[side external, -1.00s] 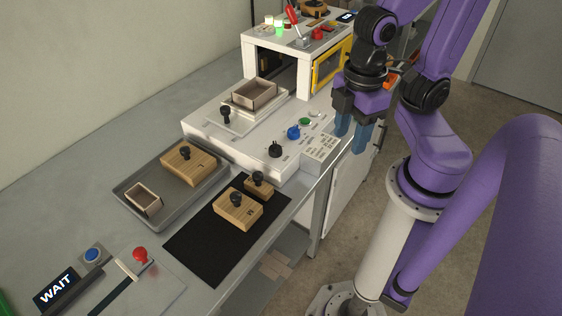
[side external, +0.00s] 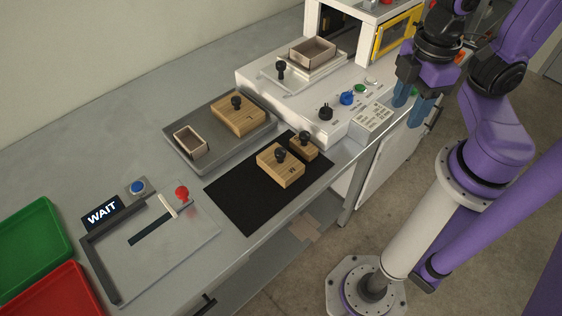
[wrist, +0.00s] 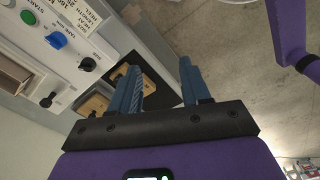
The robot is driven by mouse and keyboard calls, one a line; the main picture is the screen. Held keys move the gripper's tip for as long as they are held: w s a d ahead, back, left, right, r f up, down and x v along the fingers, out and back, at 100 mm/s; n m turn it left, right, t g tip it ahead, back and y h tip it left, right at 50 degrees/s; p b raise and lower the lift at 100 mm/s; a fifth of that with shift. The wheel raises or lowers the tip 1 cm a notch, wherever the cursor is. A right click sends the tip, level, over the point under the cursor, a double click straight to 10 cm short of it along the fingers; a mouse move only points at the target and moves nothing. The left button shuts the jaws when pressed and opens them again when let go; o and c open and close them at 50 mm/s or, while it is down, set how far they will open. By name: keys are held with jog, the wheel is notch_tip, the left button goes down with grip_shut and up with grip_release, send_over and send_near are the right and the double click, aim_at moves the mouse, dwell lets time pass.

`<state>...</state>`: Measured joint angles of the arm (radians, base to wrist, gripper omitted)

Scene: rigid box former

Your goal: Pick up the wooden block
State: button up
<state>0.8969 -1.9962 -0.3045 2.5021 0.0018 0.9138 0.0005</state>
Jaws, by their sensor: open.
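Three wooden blocks with black knobs are in the side view. A medium block (side external: 283,176) and a small block (side external: 309,151) sit side by side on a black mat (side external: 240,200). A larger block (side external: 247,117) lies in a grey tray (side external: 222,144). My gripper (side external: 411,103) is open and empty, pointing down beside the machine's front right edge, away from all blocks. In the wrist view my gripper (wrist: 158,68) shows its blue fingers spread. Parts of wooden blocks (wrist: 95,104) show beyond the left finger, partly hidden by it.
A small open box (side external: 191,146) is in the tray. A white machine (side external: 300,110) with knobs and another open box (side external: 312,53) stands behind the mat. A red-knobbed lever (side external: 181,193), a WAIT sign (side external: 102,212), and green (side external: 30,240) and red (side external: 62,290) trays are at left.

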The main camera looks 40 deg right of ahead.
dwell(0.3)
jog(key=o, duration=1)
jog(key=n, duration=2.3)
send_over(280, 161)
notch_tip(280, 161, down, 6)
jog(key=f, duration=1.7)
jog(key=shift+w+d+f, duration=0.2)
jog(key=shift+w+d, duration=0.05)
jog(key=shift+d, duration=0.05)
